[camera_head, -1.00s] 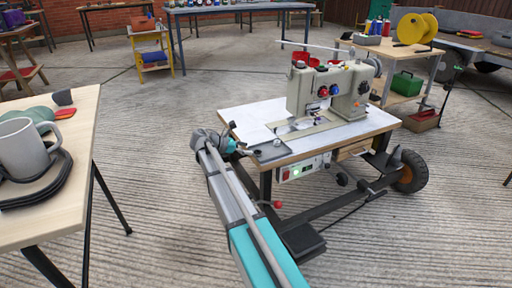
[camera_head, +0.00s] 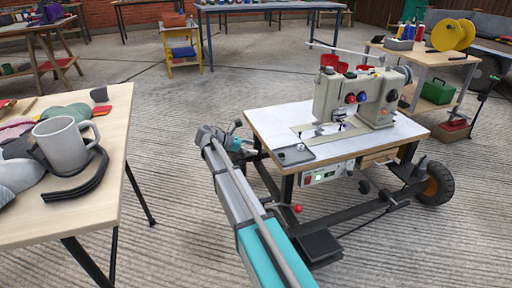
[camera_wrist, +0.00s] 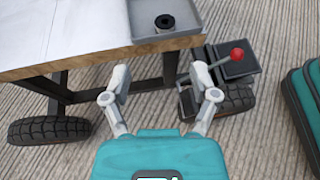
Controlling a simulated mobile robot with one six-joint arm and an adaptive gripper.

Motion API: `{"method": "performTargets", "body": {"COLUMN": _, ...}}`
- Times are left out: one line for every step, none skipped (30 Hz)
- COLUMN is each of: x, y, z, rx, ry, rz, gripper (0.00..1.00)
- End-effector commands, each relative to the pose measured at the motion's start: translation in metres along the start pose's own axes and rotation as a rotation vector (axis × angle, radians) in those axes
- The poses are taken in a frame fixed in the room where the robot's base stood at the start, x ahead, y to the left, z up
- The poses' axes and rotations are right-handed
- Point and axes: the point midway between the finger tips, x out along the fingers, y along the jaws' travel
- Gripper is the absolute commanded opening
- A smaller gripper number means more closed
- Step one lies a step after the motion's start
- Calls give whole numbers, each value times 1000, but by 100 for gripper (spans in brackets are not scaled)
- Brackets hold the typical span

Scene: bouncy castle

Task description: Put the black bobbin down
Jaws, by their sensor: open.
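The black bobbin (camera_wrist: 164,22) stands in the grey tray (camera_wrist: 190,18) at the edge of the sewing machine table. It also shows small in the head view (camera_head: 300,147), in the tray at the table's near left corner. My gripper (camera_wrist: 160,76) is open and empty in the wrist view, its two fingers spread wide. The fingers are apart from the bobbin, back from the table edge. In the head view my gripper (camera_head: 241,143) is just left of the table, and its fingertips are small there.
The sewing machine (camera_head: 355,98) stands on the wheeled table (camera_head: 262,125). A red-knobbed lever (camera_wrist: 236,55) is right of my gripper, below the table edge. A wooden table with a grey mug (camera_head: 63,146) is at the left. Concrete floor lies open between the tables.

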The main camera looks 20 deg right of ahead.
Motion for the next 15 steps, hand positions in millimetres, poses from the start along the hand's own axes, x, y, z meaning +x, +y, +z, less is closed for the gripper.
{"method": "performTargets", "body": {"x": 0, "y": 0, "z": 0, "rx": 0, "ry": 0, "rz": 0, "gripper": 76}}
{"method": "performTargets", "body": {"x": 0, "y": 0, "z": 0, "rx": 0, "ry": 0, "rz": 0, "gripper": 76}}
{"method": "performTargets", "body": {"x": 0, "y": 0, "z": 0, "rx": 0, "ry": 0, "rz": 0, "gripper": 76}}
{"method": "performTargets", "body": {"x": 0, "y": 0, "z": 0, "rx": 0, "ry": 0, "rz": 0, "gripper": 76}}
{"method": "performTargets", "body": {"x": 0, "y": 0, "z": 0, "rx": 0, "ry": 0, "rz": 0, "gripper": 76}}
{"method": "performTargets", "body": {"x": 0, "y": 0, "z": 0, "rx": 0, "ry": 0, "rz": 0, "gripper": 76}}
{"method": "performTargets", "body": {"x": 0, "y": 0, "z": 0, "rx": 0, "ry": 0, "rz": 0, "gripper": 76}}
{"method": "performTargets", "body": {"x": 0, "y": 0, "z": 0, "rx": 1, "ry": 1, "rz": 0, "gripper": 76}}
{"method": "performTargets", "body": {"x": 1, "y": -1, "z": 0, "rx": 3, "ry": 3, "rz": 0, "gripper": 76}}
{"method": "performTargets", "body": {"x": 1, "y": -2, "z": 0, "rx": 6, "ry": 5, "rz": 0, "gripper": 76}}
{"method": "performTargets", "body": {"x": 2, "y": -4, "z": -1, "rx": 12, "ry": 10, "rz": 0, "gripper": 76}}
{"method": "performTargets", "body": {"x": 3, "y": -6, "z": -2, "rx": 22, "ry": 19, "rz": 0, "gripper": 76}}
{"method": "performTargets", "body": {"x": 4, "y": -9, "z": -4, "rx": 32, "ry": 29, "rz": 0, "gripper": 76}}
{"method": "performTargets", "body": {"x": 6, "y": -12, "z": -5, "rx": 45, "ry": 40, "rz": -1, "gripper": 76}}
{"method": "performTargets", "body": {"x": 8, "y": -18, "z": -8, "rx": 66, "ry": 60, "rz": -2, "gripper": 76}}
